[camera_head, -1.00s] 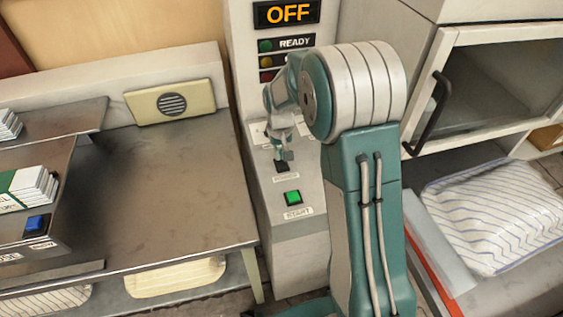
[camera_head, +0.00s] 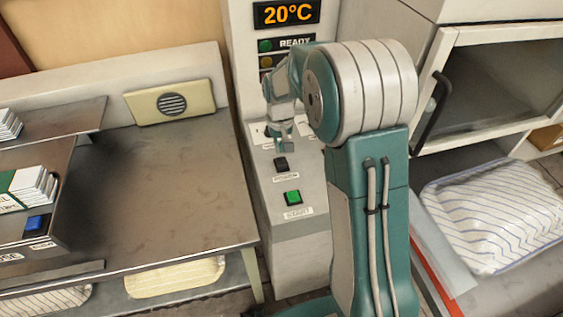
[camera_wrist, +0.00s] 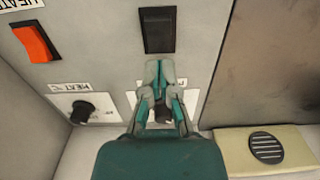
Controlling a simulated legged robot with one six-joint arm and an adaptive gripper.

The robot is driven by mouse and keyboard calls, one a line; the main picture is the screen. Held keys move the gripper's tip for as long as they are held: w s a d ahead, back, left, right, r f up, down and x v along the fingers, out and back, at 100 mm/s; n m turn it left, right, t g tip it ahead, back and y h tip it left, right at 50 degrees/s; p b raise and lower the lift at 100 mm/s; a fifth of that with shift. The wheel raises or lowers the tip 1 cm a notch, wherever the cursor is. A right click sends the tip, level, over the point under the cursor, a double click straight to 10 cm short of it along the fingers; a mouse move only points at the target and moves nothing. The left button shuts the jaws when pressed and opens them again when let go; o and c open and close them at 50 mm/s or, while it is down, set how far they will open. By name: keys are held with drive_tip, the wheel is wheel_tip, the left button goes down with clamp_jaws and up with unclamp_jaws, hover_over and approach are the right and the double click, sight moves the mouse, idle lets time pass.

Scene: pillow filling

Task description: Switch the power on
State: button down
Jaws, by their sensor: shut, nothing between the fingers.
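The black POWER rocker switch (camera_head: 281,164) sits on the grey console in the head view. It also shows at the top of the wrist view (camera_wrist: 158,30). The display (camera_head: 287,13) on the console reads 20°C. My gripper (camera_head: 285,147) is shut and empty, just above and behind the switch in the head view. In the wrist view my fingertips (camera_wrist: 159,66) are together, a little below the switch and apart from it in the picture. My fingers partly cover a dark knob (camera_wrist: 163,113).
A green START button (camera_head: 292,198) sits in front of the switch. The wrist view shows a red switch (camera_wrist: 35,40) and a heat knob (camera_wrist: 82,112). A metal table (camera_head: 170,200) stands left; a striped pillow (camera_head: 495,215) lies right.

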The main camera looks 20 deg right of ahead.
sight(280, 160)
drive_tip(key=shift+r, duration=1.85)
drive_tip(key=shift+r, duration=0.1)
drive_tip(key=s+r+t, duration=0.4)
drive_tip(key=s+r, duration=1)
drive_tip(key=s, duration=0.4)
drive_tip(key=s+t, duration=0.1)
drive_tip(key=s, duration=0.8)
drive_tip(key=shift+s+d+t, duration=0.15)
drive_tip(key=shift+t, duration=0.15)
